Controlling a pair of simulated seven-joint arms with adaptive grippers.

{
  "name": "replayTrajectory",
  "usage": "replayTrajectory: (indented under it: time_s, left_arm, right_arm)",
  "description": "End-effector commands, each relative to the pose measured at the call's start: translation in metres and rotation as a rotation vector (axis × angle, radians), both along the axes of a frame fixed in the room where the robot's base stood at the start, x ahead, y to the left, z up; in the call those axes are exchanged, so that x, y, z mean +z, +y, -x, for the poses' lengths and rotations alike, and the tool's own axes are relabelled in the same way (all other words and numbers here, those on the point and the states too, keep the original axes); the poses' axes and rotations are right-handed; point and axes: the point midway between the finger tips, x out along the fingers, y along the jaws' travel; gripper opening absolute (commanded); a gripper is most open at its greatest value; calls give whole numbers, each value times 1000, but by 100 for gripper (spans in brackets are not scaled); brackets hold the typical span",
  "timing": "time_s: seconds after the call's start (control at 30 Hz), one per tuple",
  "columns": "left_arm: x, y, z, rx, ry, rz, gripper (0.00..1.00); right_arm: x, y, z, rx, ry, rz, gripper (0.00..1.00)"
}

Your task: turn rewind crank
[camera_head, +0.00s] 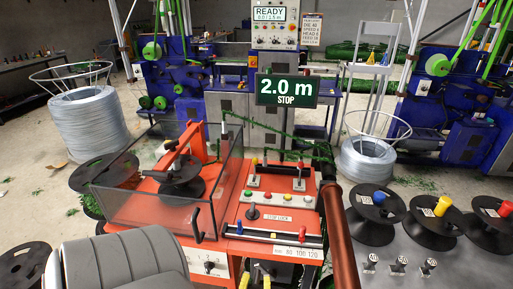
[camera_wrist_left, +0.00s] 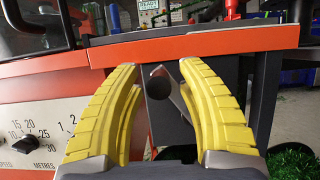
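The orange machine (camera_head: 285,215) stands in the middle of the head view, with a clear-walled box (camera_head: 120,205) around a black reel (camera_head: 181,180). In the left wrist view a crank (camera_wrist_left: 158,86) shows below the orange edge, as a dark round handle end with a grey metal bar beside it. My left gripper (camera_head: 255,279) shows at the bottom of the head view as two yellow fingertips. In the left wrist view my left gripper (camera_wrist_left: 160,70) is open, its fingers on both sides of the handle with gaps visible. My right gripper is not in view.
A display (camera_head: 287,90) reads 2.0 m STOP. A dark red tube (camera_head: 341,245) runs along the machine's right side. Black spools (camera_head: 376,212) stand on a grey surface at right. A dial panel (camera_wrist_left: 30,135) is left of the fingers.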

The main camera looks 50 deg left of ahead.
Motion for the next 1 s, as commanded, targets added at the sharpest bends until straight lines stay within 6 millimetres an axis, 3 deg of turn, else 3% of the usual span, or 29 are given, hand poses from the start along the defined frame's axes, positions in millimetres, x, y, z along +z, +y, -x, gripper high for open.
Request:
replayTrajectory:
  time_s: [0.03,0.3,1.0]
  left_arm:
    - [0,0,0,0,0,0,32]
    - [0,0,0,0,0,0,0]
    - [5,-5,-4,-2,59,-69,0]
  right_arm:
    - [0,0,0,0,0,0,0]
    - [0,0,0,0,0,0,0]
    - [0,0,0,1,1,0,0]
